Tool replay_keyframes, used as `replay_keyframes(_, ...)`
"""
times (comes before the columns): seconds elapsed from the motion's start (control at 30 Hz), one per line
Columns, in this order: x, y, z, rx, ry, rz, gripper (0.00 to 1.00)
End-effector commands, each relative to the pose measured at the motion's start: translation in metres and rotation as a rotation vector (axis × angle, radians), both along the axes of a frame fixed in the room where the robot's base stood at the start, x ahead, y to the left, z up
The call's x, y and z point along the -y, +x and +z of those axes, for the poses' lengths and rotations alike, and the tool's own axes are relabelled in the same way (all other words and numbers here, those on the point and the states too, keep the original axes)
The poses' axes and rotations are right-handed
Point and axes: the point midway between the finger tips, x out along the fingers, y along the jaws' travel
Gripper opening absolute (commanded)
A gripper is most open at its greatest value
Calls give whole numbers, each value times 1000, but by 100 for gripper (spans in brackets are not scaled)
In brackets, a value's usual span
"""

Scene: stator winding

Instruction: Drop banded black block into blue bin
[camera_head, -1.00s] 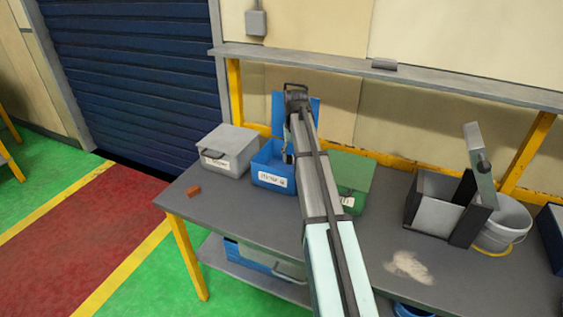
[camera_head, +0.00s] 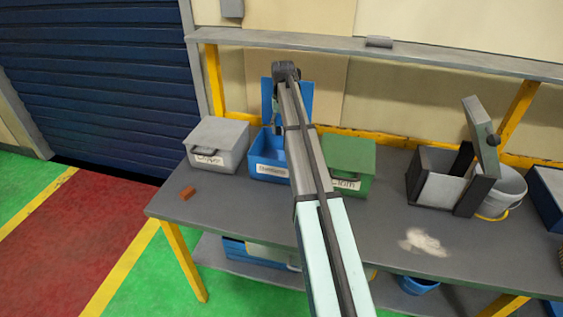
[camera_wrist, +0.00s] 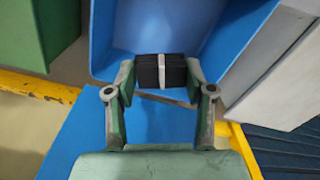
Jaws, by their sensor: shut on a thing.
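The blue bin (camera_head: 268,168) stands on the workbench with its lid (camera_head: 295,100) raised at the back. In the wrist view the open blue bin (camera_wrist: 110,45) lies beneath my gripper. The banded black block (camera_wrist: 161,71), black with a pale band round its middle, is between my fingertips. My gripper (camera_wrist: 161,78) is shut on the block and holds it over the bin's opening. In the head view my arm covers part of the bin, and the block cannot be made out.
A grey lidded box (camera_head: 218,145) stands left of the blue bin and a green lidded box (camera_head: 347,160) stands right of it. A small orange-brown block (camera_head: 187,192) lies near the bench's left edge. A dark-sided holder (camera_head: 440,185) and a white bucket (camera_head: 505,190) stand further right.

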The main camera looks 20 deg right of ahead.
Motion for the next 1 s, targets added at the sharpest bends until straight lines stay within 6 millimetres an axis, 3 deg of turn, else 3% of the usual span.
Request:
replay_keyframes(0.3,0,-1,-35,-1,0,0,19)
replay_keyframes(0.7,0,0,-39,0,0,0,19)
replay_keyframes(0.73,0,0,-39,0,0,0,64)
replay_keyframes(0.8,0,0,-39,0,0,0,82)
replay_keyframes(1.0,0,0,-39,0,0,0,82)
